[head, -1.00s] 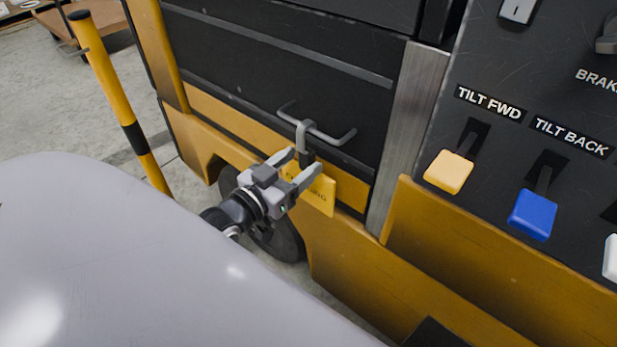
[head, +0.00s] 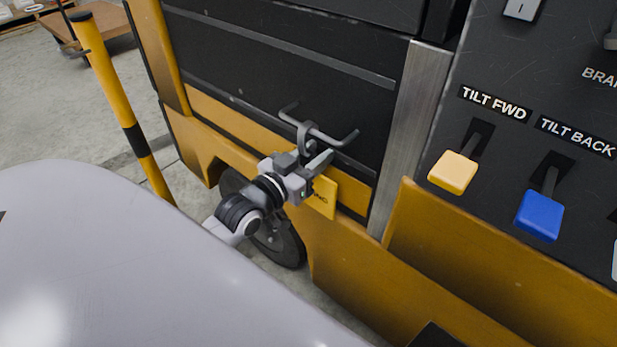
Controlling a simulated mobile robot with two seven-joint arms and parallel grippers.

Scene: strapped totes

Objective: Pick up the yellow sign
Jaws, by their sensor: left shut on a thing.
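The gripper hides the sign's upper left part. I cannot tell whether the sign still touches the hook. My right gripper is not in view.
A control panel with a pale yellow lever (head: 453,172) and a blue lever (head: 539,214) is at the right. A yellow and black post (head: 118,115) stands at the left. A black wheel (head: 279,243) is below the gripper. Open concrete floor (head: 40,110) lies at the left.

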